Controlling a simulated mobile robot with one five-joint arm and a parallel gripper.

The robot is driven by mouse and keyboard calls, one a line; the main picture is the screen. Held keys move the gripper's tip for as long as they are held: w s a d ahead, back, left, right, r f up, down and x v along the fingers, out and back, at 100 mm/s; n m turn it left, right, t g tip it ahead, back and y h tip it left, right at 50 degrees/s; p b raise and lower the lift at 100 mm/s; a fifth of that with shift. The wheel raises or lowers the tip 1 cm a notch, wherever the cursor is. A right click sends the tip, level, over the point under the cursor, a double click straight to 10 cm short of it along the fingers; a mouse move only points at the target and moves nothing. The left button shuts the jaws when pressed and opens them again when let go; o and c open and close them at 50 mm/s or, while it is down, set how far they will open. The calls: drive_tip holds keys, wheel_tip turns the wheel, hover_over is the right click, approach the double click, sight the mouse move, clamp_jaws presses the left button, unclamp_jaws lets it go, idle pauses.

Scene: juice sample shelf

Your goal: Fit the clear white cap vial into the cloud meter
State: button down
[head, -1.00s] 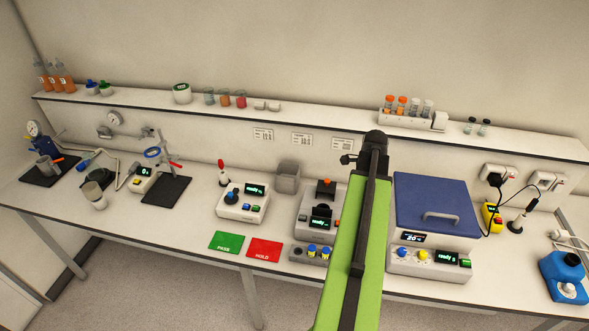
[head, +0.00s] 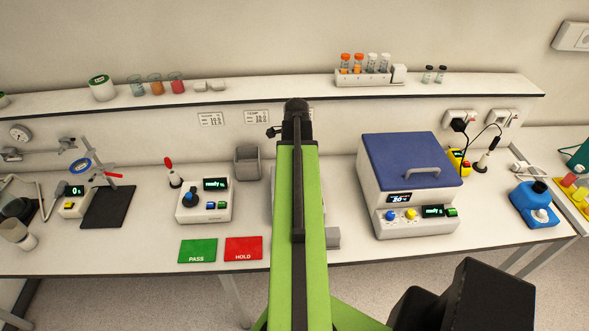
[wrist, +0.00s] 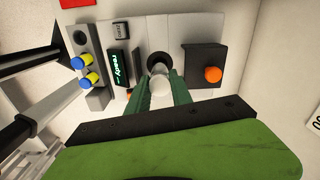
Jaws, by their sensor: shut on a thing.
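In the wrist view my gripper (wrist: 159,84) is shut on the clear white cap vial, whose round white cap (wrist: 160,98) shows between the green fingers. The vial's body is mostly hidden below the cap. The cloud meter (wrist: 188,38) lies beneath, with its display (wrist: 119,62) reading ready. Its dark round opening (wrist: 157,62) shows just beyond the fingertips. I cannot tell whether the vial's lower end is in it. The black lid with an orange knob (wrist: 212,74) stands to the right, apart from the opening. In the head view my arm hides the gripper, the vial and most of the meter.
In the head view a blue-lidded unit (head: 410,165) stands right of my arm, and a grey bin (head: 247,163) and a dial device (head: 203,203) stand left. PASS (head: 198,251) and HOLD (head: 243,248) mats lie in front.

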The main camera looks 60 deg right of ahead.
drive_tip(key=shift+s+d+f+b, duration=0.1)
drive_tip(key=shift+s+f+b, duration=0.15)
drive_tip(key=shift+f+b, duration=0.55)
drive_tip(key=shift+w+f+b, duration=0.1)
drive_tip(key=shift+f+b, duration=0.45)
drive_tip(key=shift+f, duration=0.25)
drive_tip(key=shift+f+b, duration=2.35)
drive_tip(key=shift+f, duration=0.05)
drive_tip(key=c, duration=1.1)
unclamp_jaws()
drive_tip(key=shift+o, duration=0.2)
drive_tip(key=shift+r, duration=0.1)
wheel_tip(320, 180, up, 18)
drive_tip(key=p, duration=1.7)
drive_tip(key=shift+f+p, duration=0.2)
drive_tip(key=shift+p, duration=0.15)
drive_tip(key=shift+f, duration=0.1)
